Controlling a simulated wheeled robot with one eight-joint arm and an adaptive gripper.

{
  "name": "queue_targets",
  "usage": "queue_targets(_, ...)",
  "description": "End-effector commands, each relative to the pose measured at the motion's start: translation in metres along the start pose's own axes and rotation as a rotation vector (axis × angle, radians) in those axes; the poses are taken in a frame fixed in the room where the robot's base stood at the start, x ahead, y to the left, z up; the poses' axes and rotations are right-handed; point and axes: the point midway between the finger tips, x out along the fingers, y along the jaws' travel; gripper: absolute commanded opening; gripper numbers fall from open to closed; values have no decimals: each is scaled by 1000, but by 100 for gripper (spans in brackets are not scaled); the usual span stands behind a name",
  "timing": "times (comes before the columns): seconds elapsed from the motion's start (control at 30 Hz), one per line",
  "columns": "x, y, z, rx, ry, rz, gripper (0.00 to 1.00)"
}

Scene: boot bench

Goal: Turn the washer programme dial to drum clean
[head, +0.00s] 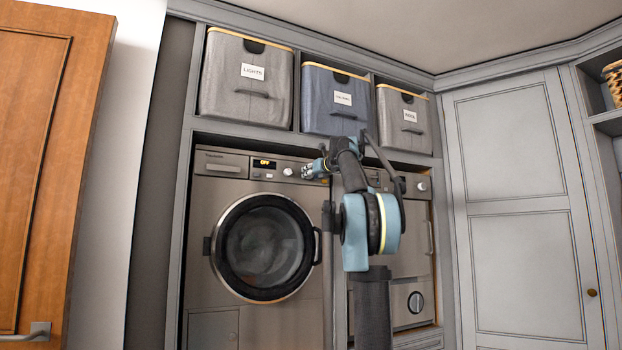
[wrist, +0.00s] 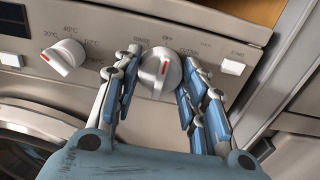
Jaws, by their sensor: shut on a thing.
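The washer (head: 205,265) stands left of centre in the head view, with its round glass door shut. Its programme dial (wrist: 157,74) is a pale round knob with a red mark, in the middle of the wrist view. The mark points roughly upward; small labels around it include RINSE and OFF, and others are hard to read. My gripper (wrist: 161,62) has its blue-grey fingers on both sides of the dial and is shut on it. In the head view my gripper (head: 314,169) covers the dial. The washer display (head: 264,163) reads OFF.
A temperature knob (wrist: 63,58) with a red mark sits left of the dial, and a START button (wrist: 232,67) sits to its right. A second machine (head: 413,265) stands to the right. Fabric bins (head: 243,85) fill the shelf above.

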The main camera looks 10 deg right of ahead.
Motion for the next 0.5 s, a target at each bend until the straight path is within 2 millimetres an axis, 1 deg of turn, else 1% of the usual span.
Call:
queue_targets(0.27, 0, -1, 0, -70, 0, -3, 15)
queue_targets(0.5, 0, -2, 0, -241, 1, -3, 15)
